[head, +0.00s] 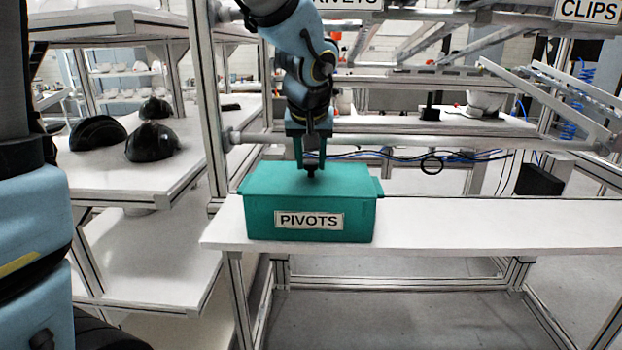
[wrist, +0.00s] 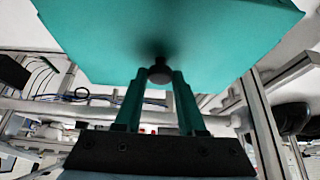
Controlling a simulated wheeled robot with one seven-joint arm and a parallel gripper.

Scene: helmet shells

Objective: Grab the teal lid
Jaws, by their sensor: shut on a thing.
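The teal lid (head: 262,180) lies on top of the teal box (head: 352,222) labelled PIVOTS, which stands on the white shelf. In the wrist view the teal lid (wrist: 215,45) fills the upper part, with a dark round knob (wrist: 160,74) near its near side. My gripper (head: 311,168) comes down from above over the middle of the lid. Its two teal fingers (wrist: 158,82) are shut on the knob. The lid appears to sit flat on the box; I cannot tell whether there is any gap.
The white shelf (head: 480,225) is clear to the right of the box. A metal post (head: 205,100) stands close to its left. Black helmet shells (head: 152,143) rest on a white rack at left. Rails and cables (head: 400,153) run behind the box.

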